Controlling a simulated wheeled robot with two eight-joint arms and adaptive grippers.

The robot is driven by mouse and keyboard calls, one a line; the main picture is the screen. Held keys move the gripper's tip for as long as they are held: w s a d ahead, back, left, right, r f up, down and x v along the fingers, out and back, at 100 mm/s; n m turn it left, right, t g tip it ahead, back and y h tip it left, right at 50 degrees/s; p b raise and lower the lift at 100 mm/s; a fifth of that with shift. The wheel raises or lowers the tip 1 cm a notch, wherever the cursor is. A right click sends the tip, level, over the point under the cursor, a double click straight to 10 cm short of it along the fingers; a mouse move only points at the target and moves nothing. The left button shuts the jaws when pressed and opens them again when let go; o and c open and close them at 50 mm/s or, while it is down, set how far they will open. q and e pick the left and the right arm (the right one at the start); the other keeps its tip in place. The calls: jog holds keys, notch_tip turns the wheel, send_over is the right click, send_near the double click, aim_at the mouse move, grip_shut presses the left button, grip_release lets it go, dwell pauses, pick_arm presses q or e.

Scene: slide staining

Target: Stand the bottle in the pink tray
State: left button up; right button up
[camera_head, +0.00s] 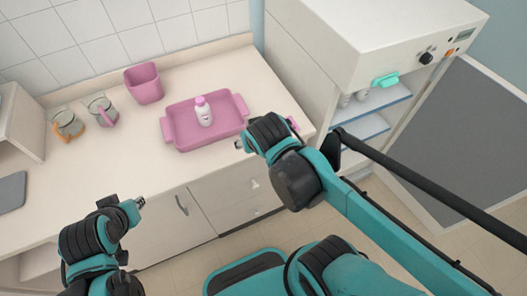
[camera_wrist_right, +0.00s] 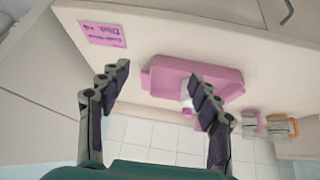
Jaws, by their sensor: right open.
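The white bottle (camera_head: 204,116) with a pink cap stands upright in the pink tray (camera_head: 180,141) on the counter. In the right wrist view the bottle (camera_wrist_right: 185,92) is partly hidden by a finger, and the tray (camera_wrist_right: 165,79) lies beyond the fingers. My right gripper (camera_head: 240,146) is near the tray's front right edge, apart from the bottle; its two fingers (camera_wrist_right: 160,88) are spread with nothing between them. My left gripper (camera_head: 138,202) is in front of the counter at the lower left, far from the tray; its jaws are too small to read.
A pink bin (camera_head: 144,84) stands behind the tray's left end. Two glass mugs, one with an orange handle (camera_head: 67,125) and one with a pink handle (camera_head: 102,111), stand left of it. A white cabinet (camera_head: 345,50) with shelves rises at right. The counter's front left is clear.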

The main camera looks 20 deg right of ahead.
jog(key=shift+n+t+y, duration=0.3)
jog(key=shift+n+y, duration=0.3)
jog(key=s, duration=0.4)
jog(key=shift+s+d+f, duration=0.25)
jog(key=shift+s+d, duration=0.05)
jog(key=shift+s, duration=0.05)
